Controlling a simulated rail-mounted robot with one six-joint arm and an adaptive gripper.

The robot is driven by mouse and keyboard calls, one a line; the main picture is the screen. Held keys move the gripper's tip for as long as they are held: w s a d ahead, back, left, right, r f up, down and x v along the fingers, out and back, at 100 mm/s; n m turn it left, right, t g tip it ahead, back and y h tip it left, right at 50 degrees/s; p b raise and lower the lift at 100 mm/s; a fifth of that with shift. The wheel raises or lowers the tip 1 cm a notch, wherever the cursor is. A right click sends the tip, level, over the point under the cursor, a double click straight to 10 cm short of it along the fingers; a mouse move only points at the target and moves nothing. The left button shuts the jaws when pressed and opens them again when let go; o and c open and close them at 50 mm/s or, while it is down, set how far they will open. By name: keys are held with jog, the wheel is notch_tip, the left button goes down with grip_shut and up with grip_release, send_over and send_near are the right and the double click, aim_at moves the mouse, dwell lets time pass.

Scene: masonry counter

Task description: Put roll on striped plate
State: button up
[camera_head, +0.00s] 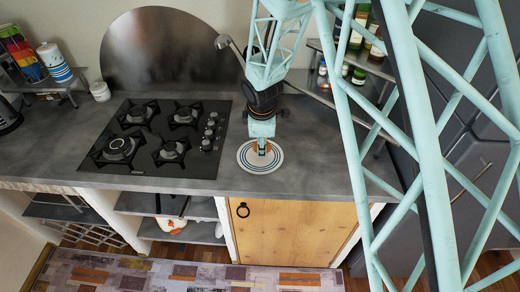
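The striped plate (246,159), white with dark rings, lies on the grey counter to the right of the hob. My gripper (262,146) points down over the middle of the plate. A small orange-brown piece, which looks like the roll (269,148), shows on both sides of the near finger, at plate level. The finger covers its middle. I cannot tell whether the roll touches the plate or is held just above it, or whether the fingers are closed on it. The far finger is hidden.
A black gas hob (152,140) is left of the plate. Jars (358,76) stand on a shelf behind at the right, and a ladle (223,42) rises behind my arm. The counter (310,165) right of the plate is clear.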

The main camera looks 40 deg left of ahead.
jog(key=shift+a, duration=0.45)
jog(key=shift+f, duration=1.8)
jog(key=shift+f+b, duration=0.15)
jog(key=shift+b, duration=0.2)
jog(key=o, duration=0.9)
jog(key=shift+r, duration=0.25)
jog(key=shift+p+v, duration=0.45)
jog(key=shift+v, duration=5.5)
